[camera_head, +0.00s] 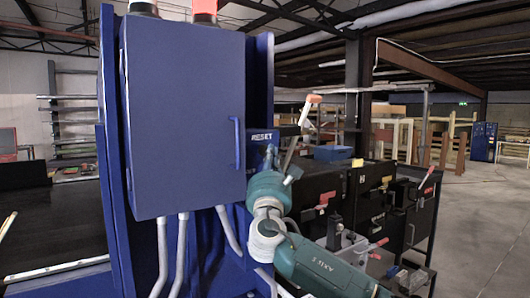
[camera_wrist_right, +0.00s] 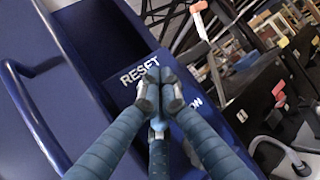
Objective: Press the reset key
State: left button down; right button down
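The white RESET label (camera_head: 262,136) marks a small dark blue panel at the right side of a blue cabinet (camera_head: 185,110). In the right wrist view the label (camera_wrist_right: 139,70) is readable just beyond my fingertips. I cannot make out the reset key itself; my fingers cover the area below the label. My right gripper (camera_head: 272,154) is in front of the panel, just below the label. In the wrist view the right gripper (camera_wrist_right: 160,88) has its fingertips together, with nothing seen between them. I cannot tell whether they touch the panel. My left gripper is not in view.
A second label ending in "ON" (camera_wrist_right: 195,103) is partly hidden behind my fingers. The cabinet door handle (camera_head: 237,142) stands out to the left of the panel. Black benches with red-handled clamps (camera_head: 375,246) stand to the right. Open floor (camera_head: 480,220) lies farther right.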

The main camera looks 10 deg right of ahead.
dwell(0.7)
jog(key=shift+w+a, duration=0.15)
jog(key=shift+w, duration=0.25)
jog(key=shift+w+a, duration=0.15)
jog(key=shift+w, duration=0.3)
dwell(0.6)
jog(key=shift+s+d, duration=0.3)
jog(key=shift+s, duration=0.55)
jog(key=s, duration=0.1)
jog(key=s+d, duration=0.1)
jog(key=s, duration=0.2)
jog(key=shift+s+d, duration=0.35)
